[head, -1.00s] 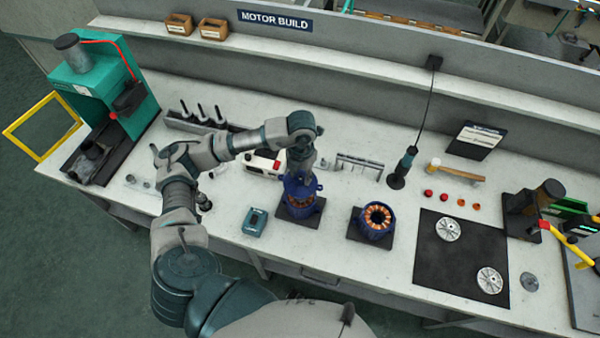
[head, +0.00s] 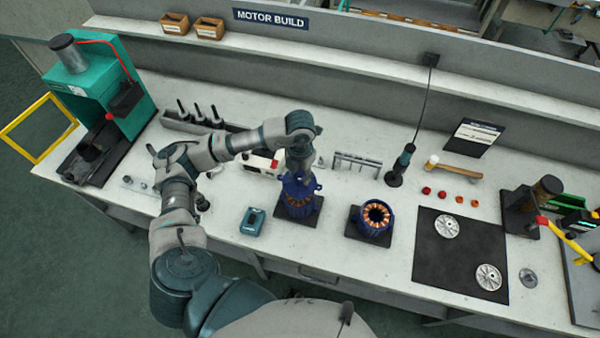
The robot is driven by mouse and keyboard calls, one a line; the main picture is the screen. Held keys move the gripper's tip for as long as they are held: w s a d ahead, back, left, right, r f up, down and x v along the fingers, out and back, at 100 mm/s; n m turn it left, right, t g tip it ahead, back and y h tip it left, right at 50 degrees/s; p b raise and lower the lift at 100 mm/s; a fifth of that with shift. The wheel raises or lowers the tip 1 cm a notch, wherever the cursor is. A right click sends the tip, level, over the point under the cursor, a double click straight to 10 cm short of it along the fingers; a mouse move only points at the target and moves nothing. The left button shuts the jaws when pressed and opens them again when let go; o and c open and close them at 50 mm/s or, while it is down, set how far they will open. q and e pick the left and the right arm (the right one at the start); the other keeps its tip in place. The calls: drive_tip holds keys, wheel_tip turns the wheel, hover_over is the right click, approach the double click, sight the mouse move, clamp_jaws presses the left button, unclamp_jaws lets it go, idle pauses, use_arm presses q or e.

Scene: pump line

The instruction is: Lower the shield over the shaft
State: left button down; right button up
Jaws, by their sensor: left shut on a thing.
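My left gripper (head: 299,172) points down from the arm that comes in from the left. It is shut on a blue shield with small lugs (head: 316,187), partly hidden behind the fingers. Copper windings of a blue motor body (head: 298,208) show just below the shield, so a gap seems to be left between them. The motor body stands on a dark square base. The shaft is hidden by the shield and gripper. I cannot tell whether the shield touches the shaft. My right gripper is not in view.
A second blue motor body (head: 375,219) with open copper windings stands close on the right. A teal block (head: 252,221) lies at the left. A black mat (head: 455,262) with two silver discs, a screwdriver (head: 401,165) and a mallet (head: 455,171) are farther right. A green press (head: 100,85) stands far left.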

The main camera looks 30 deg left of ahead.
use_arm(q)
drive_tip(key=shift+f+b, duration=0.4)
drive_tip(key=shift+f, duration=0.05)
drive_tip(key=shift+a, duration=0.15)
idle(0.7)
idle(0.4)
drive_tip(key=shift+f+b, duration=0.25)
drive_tip(key=shift+b, duration=0.1)
drive_tip(key=shift+f+b, duration=1.85)
drive_tip(key=shift+f, duration=0.55)
drive_tip(key=shift+f, duration=0.1)
drive_tip(key=shift+c, duration=1.8)
unclamp_jaws()
